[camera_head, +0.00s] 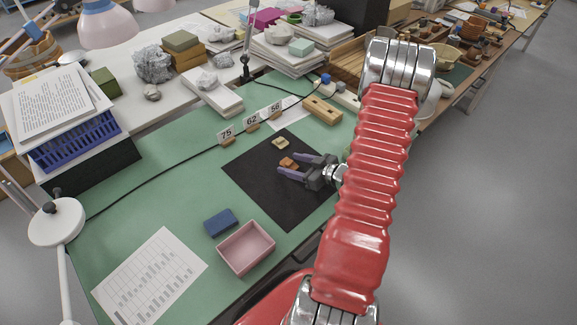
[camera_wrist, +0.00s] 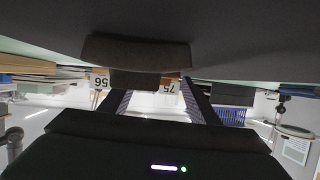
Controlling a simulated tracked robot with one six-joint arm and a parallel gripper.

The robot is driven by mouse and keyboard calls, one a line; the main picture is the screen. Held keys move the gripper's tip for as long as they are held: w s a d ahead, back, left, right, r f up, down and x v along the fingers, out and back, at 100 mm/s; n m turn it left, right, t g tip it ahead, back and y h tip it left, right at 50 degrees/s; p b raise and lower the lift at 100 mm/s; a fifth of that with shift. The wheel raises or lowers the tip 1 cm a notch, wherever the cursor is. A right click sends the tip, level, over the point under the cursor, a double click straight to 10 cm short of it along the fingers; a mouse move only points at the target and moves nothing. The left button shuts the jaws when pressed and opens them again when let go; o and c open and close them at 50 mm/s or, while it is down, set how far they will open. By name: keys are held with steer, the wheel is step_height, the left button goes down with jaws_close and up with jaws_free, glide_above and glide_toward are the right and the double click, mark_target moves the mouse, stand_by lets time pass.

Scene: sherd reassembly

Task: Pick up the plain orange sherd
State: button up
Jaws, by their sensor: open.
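The plain orange sherd (camera_head: 288,163) lies on the black mat (camera_head: 262,185) in the head view, right at the fingertips of my gripper (camera_head: 289,165). My gripper is open and low over the mat, with one finger on each side of the sherd. In the wrist view, which is upside down, a dark brownish sherd shape (camera_wrist: 137,52) stands just ahead of my open fingers (camera_wrist: 156,94). A smaller block shape shows against it; I cannot tell whether it is a separate piece. A cream sherd (camera_head: 280,142) lies farther back on the mat.
Number cards 75 (camera_head: 226,134), 62 and 56 stand behind the mat, near a black cable. A pink tray (camera_head: 246,248) and a blue block (camera_head: 221,222) lie at the front left. A tan wooden block (camera_head: 323,110) lies behind. The mat's left part is clear.

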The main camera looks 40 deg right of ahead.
mark_target(293, 167)
steer(key=shift+c, duration=0.4)
steer(key=c, duration=1.1)
steer(key=shift+r, duration=0.1)
steer(key=shift+r, duration=4.9)
